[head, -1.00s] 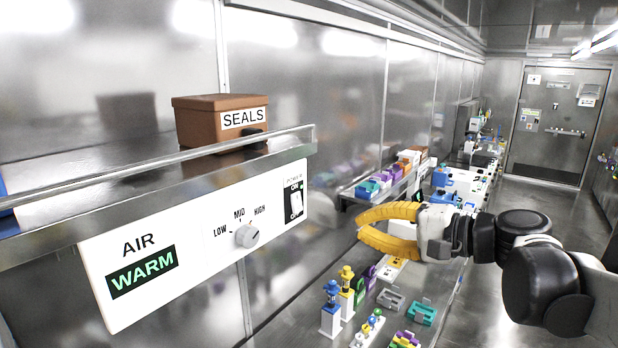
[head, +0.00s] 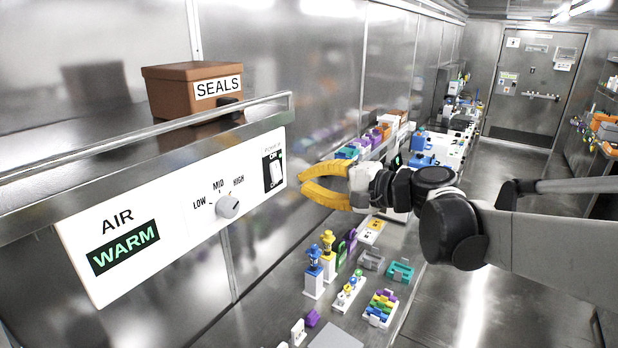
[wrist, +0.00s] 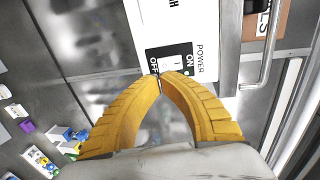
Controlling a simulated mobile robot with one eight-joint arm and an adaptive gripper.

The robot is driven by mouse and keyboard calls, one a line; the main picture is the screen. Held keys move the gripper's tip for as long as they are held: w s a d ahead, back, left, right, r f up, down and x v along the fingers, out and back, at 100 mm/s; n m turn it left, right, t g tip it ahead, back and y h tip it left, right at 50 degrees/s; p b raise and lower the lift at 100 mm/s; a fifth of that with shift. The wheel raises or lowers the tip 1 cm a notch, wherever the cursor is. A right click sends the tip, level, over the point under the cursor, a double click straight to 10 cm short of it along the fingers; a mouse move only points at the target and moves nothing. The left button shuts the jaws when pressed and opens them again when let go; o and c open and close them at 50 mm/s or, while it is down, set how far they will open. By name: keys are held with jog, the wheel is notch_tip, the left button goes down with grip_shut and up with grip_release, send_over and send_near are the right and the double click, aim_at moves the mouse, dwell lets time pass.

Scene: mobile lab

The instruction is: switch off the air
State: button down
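The white AIR panel (head: 170,235) hangs under the shelf at left in the head view. Its display (head: 124,248) reads WARM in lit green. The power rocker switch (head: 277,171), white in a black plate, is at the panel's right end. It also shows in the wrist view (wrist: 179,69), with ON and OFF marks at its two ends. I cannot tell which end is pressed in. My gripper (head: 301,179) has yellow fingers with tips together, empty. In the head view the tips are just right of the switch, seemingly apart from it. In the wrist view they overlap the plate's near edge.
A round knob (head: 228,207) marked LOW, MID, HIGH sits left of the switch. A metal rail (head: 150,135) runs along the shelf edge above the panel. A brown SEALS box (head: 170,95) stands on the shelf. The bench below holds several colourful small parts.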

aim_at(280, 179)
jog(key=p+x, duration=0.1)
jog(key=x, duration=0.4)
jog(key=shift+w+a, duration=0.15)
jog(key=shift+w, duration=0.05)
jog(key=shift+f, duration=0.15)
jog(key=f+y+b, duration=0.1)
jog(key=b, duration=0.2)
jog(key=shift+w+a+t, duration=0.15)
jog(key=shift+a+t, duration=0.15)
jog(key=shift+a, duration=0.05)
jog(key=shift+w+r, duration=0.1)
jog(key=shift+r, duration=0.35)
